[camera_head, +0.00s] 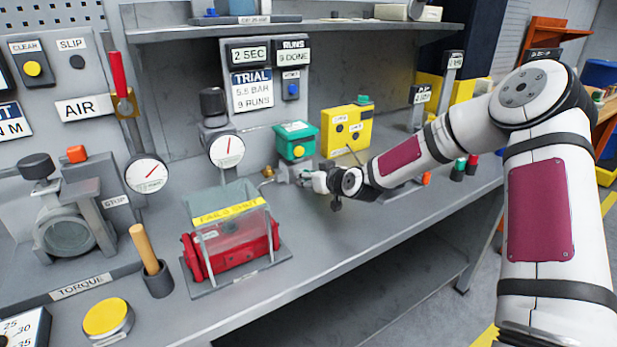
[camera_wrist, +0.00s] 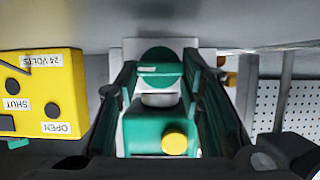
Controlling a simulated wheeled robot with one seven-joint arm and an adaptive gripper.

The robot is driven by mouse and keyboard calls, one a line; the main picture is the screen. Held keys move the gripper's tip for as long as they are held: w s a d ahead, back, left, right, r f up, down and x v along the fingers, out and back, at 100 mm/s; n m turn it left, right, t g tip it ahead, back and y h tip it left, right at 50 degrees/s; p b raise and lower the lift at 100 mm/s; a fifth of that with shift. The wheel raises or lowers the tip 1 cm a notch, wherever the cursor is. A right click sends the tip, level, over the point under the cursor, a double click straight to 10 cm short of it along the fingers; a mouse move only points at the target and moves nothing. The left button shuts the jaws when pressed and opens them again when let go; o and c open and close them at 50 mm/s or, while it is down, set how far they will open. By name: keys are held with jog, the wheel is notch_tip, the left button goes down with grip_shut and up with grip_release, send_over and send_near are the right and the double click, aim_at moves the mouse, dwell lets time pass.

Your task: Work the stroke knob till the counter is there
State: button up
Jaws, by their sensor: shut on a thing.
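My gripper (camera_head: 297,174) reaches in from the right, at the base of a green box (camera_head: 296,140) on the bench. In the wrist view my gripper (camera_wrist: 160,75) has its fingers on both sides of a round dark green knob (camera_wrist: 161,68) and is shut on it. The knob has a pale mark and sits by a pale cylinder. The green box (camera_wrist: 145,135) with its yellow button shows just below. In the head view my gripper hides the knob. The runs counter (camera_head: 292,56) reads "9 DONE". The placard (camera_head: 252,90) below reads "TRIAL 5.8 BAR 9 RUNS".
A yellow box (camera_head: 347,128) stands close right of the green box; in the wrist view it reads "24 VOLTS", "SHUT", "OPEN". A red actuator under a clear guard (camera_head: 228,213) stands front left. Gauges (camera_head: 227,150) rise behind it. The front bench right of the guard is clear.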

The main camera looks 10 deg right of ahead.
jog(key=o, duration=0.9)
jog(key=v, duration=1.2)
jog(key=shift+s, duration=0.1)
